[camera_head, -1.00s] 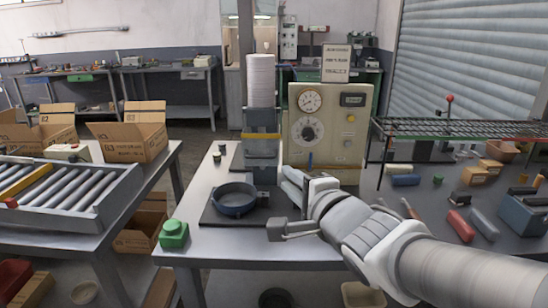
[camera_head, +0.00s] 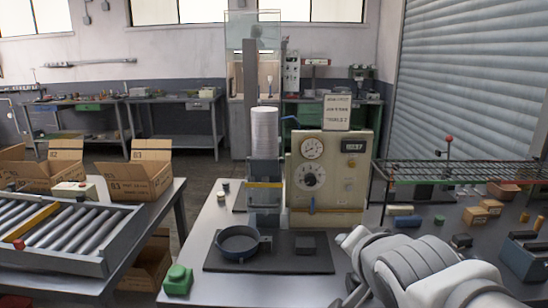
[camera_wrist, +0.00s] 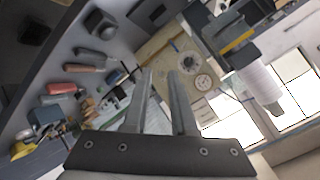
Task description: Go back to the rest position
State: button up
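A dark blue round pan (camera_head: 237,240) sits upright on the black mat (camera_head: 270,262) on the metal bench, in front of the press column. My gripper (camera_wrist: 160,72) is open in the wrist view. Its two fingers stand apart with nothing between them. In the head view my wrist and arm are at the lower right, right of the pan and clear of it. My fingertips are hard to make out there. The pan cannot be made out in the wrist view.
A stack of pale discs (camera_head: 265,132) stands on the press. The gauge panel (camera_head: 330,178) is beside it. A green button box (camera_head: 177,280) is at the bench's front left. A wire rack (camera_head: 470,172) and loose tools are at right. A roller conveyor (camera_head: 75,232) is at left.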

jog(key=s+d+r+n+g+p, duration=0.1)
jog(key=s+r+n+g+p, duration=0.1)
jog(key=s+n+g+p, duration=0.3)
jog(key=s+n+g, duration=0.1)
jog(key=s+n, duration=0.3)
jog(key=s, duration=0.4)
